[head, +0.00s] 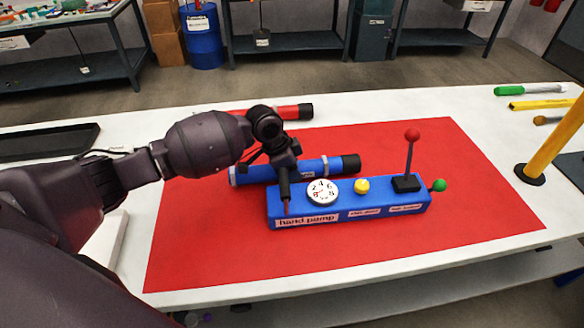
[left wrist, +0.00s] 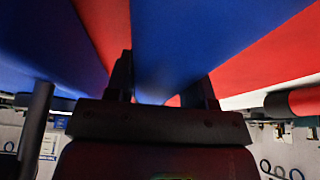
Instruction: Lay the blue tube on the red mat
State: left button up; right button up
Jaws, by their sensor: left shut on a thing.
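The blue tube (head: 312,169), with a black end at right, lies lengthwise just behind the blue hand pump (head: 350,205). My left gripper (head: 284,174) comes down over it and is shut on it near its middle. In the left wrist view the blue tube (left wrist: 195,40) runs between the two fingers (left wrist: 165,88). The red mat (head: 230,255) spreads under and around the tube and pump. I cannot tell whether the tube touches the mat or hangs slightly above it. My right gripper is not in view.
The hand pump has a gauge, a yellow knob and an upright lever with a red ball (head: 412,134). A red tube (head: 292,112) lies at the mat's back edge. A yellow post (head: 555,140) stands at right. The mat's front and right areas are clear.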

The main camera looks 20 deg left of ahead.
pick_arm(q)
jog(key=o, duration=1)
jog(key=shift+o, duration=0.6)
jog(key=p+v, duration=0.2)
jog(key=v, duration=0.9)
jog(key=shift+s+r, duration=0.1)
jog(key=shift+s+a+r, duration=0.1)
jog(key=shift+a+r, duration=0.1)
jog(key=shift+r, duration=0.2)
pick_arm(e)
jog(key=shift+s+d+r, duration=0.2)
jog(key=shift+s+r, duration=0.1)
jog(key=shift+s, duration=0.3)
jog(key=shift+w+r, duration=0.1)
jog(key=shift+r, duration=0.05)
